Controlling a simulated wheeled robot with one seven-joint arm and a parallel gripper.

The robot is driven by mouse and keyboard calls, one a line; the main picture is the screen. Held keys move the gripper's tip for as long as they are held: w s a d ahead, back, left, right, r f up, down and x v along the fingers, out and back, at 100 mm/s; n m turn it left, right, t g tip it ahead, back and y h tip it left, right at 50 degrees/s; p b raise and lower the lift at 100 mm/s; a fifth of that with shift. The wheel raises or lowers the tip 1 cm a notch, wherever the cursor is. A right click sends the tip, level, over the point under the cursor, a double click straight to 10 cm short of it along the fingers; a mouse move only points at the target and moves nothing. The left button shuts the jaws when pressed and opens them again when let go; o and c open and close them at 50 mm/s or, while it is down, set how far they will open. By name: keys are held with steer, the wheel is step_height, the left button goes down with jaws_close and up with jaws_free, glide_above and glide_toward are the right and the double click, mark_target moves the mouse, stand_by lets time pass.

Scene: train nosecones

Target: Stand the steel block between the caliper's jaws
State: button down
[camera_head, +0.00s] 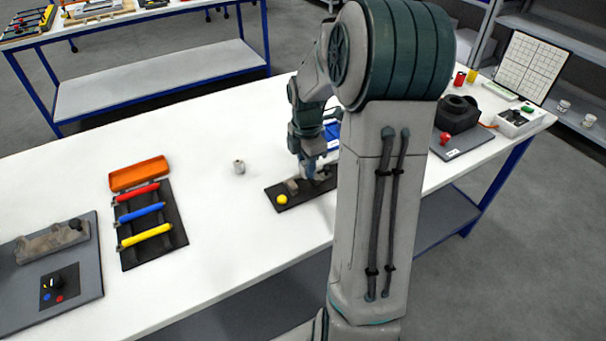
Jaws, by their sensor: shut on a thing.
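A small light-grey metal piece (239,167), which looks like the steel block, stands alone on the white table, left of my arm. The dark base plate of what looks like the caliper (290,201) lies to its right. It has a yellow knob (282,199) at its left end and a grey jaw-like part (292,185) beside it. My gripper (311,177) is low over this plate, right of the grey part, and looks shut on part of the caliper. The fingertips are small and partly shaded. My arm hides the plate's right end.
A dark rack (180,234) with red, blue and yellow handles and an orange tray (139,174) lie to the left. A grey panel (85,290) is at the far left. A black device (457,114) stands right of my arm. The table around the small grey piece is clear.

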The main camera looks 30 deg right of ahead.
mark_target(304, 176)
steer(key=shift+w+a+f, duration=0.15)
steer(key=shift+w+a, duration=0.05)
steer(key=shift+w, duration=0.05)
steer(key=shift+f, duration=2.05)
steer(key=shift+f, duration=0.1)
steer(key=c, duration=1.1)
jaws_free()
